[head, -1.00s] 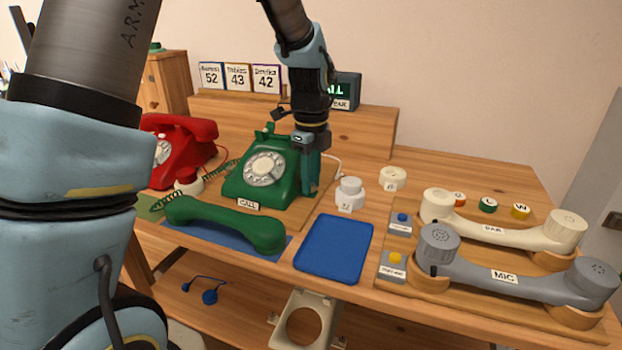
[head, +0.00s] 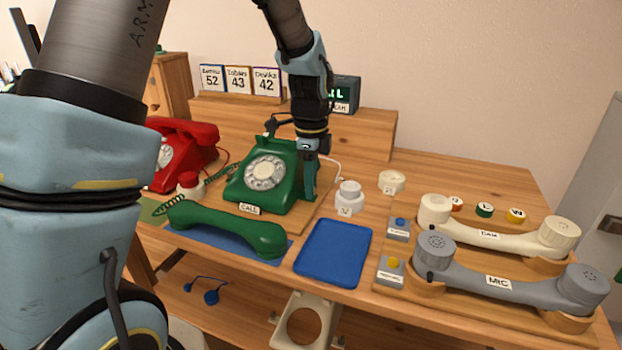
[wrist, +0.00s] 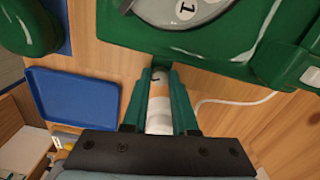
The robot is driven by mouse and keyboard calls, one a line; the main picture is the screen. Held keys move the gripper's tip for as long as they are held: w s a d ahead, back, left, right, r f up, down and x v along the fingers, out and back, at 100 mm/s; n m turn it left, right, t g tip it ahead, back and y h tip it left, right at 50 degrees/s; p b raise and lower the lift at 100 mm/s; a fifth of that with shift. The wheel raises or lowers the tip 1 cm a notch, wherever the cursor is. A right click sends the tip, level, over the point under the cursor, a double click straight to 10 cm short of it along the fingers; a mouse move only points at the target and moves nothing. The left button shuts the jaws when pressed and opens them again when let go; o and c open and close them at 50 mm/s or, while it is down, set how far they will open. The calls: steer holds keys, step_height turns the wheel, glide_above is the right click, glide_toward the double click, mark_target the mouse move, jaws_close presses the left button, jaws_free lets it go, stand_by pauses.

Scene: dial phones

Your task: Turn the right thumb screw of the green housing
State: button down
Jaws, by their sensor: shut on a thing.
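The green housing (head: 265,190) is a green dial phone labelled CALL on a wooden board. It also fills the top of the wrist view (wrist: 225,52). My gripper (head: 309,194) points down at the housing's right side. In the wrist view its green fingers (wrist: 162,74) reach to the housing's side wall, with a narrow gap between them. The fingers are shut on the right thumb screw, which is mostly hidden at their tips. A pale, partly orange shape shows in the gap; I cannot tell exactly what it is.
A green handset (head: 225,228) lies in front of the housing on a blue mat. A blue tray (head: 333,252) lies to its right. A white stepped weight (head: 348,199) stands close right of my gripper. A white cord (wrist: 235,98) runs behind. Two more handsets rest at right.

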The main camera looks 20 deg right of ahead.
steer(key=n+p, duration=0.2)
steer(key=n, duration=0.5)
steer(key=n+p, duration=0.1)
steer(key=n, duration=0.3)
steer(key=n+p, duration=0.1)
steer(key=n, duration=0.3)
steer(key=shift+n+p, duration=0.3)
steer(key=shift+p, duration=0.1)
steer(key=n+p, duration=0.1)
steer(key=n, duration=0.2)
steer(key=shift+n, duration=0.3)
steer(key=n+p, duration=0.2)
steer(key=n, duration=0.2)
steer(key=shift+r+n, duration=0.1)
steer(key=shift+n, duration=0.2)
steer(key=n+p, duration=0.2)
steer(key=n, duration=0.2)
steer(key=shift+n+p, duration=1)
steer(key=shift+n, duration=0.6)
